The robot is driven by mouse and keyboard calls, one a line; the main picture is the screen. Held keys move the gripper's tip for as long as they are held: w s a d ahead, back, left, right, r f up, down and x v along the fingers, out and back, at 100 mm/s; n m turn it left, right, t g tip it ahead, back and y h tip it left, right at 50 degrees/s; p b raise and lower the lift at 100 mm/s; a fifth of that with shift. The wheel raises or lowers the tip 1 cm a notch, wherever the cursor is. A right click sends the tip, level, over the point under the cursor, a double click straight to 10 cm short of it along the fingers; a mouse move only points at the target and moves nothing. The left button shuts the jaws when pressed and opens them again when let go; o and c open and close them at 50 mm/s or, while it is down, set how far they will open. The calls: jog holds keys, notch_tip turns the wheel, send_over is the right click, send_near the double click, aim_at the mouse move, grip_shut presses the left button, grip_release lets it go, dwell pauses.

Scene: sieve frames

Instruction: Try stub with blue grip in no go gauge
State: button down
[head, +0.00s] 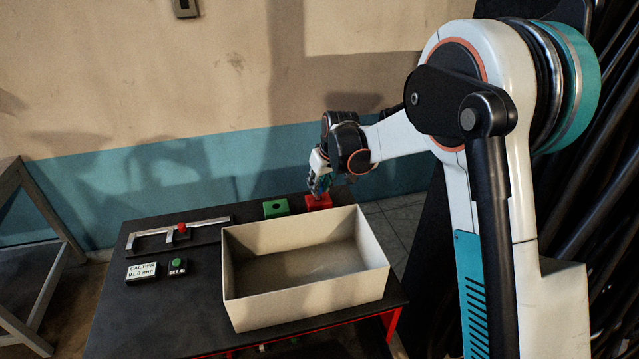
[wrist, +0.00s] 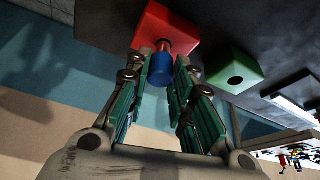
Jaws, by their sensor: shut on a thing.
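The stub's blue grip (wrist: 161,72) is between the fingers of my gripper (wrist: 163,66), which is shut on it. A short metallic shank (wrist: 163,46) shows beyond the grip and meets the face of the red gauge block (wrist: 168,22). How far the shank is inside the block cannot be told. In the head view my gripper (head: 320,187) points down just above the red block (head: 318,203) at the table's back right, and the stub is mostly hidden. The green gauge block (head: 276,208) with a dark hole stands left of the red one; it also shows in the wrist view (wrist: 234,69).
A large open beige box (head: 305,304) stands in front of the blocks and looks empty. A caliper (head: 160,240) with a red slider part, a display sign (head: 142,273) and a green button (head: 177,265) are on the left of the dark table (head: 140,325). The wall is close behind.

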jog(key=shift+f+b, duration=0.9)
jog(key=shift+f, duration=0.15)
jog(key=shift+f, duration=0.25)
jog(key=shift+r, duration=0.15)
dwell(0.7)
jog(key=shift+r+p, duration=1.35)
jog(key=shift+r, duration=1.8)
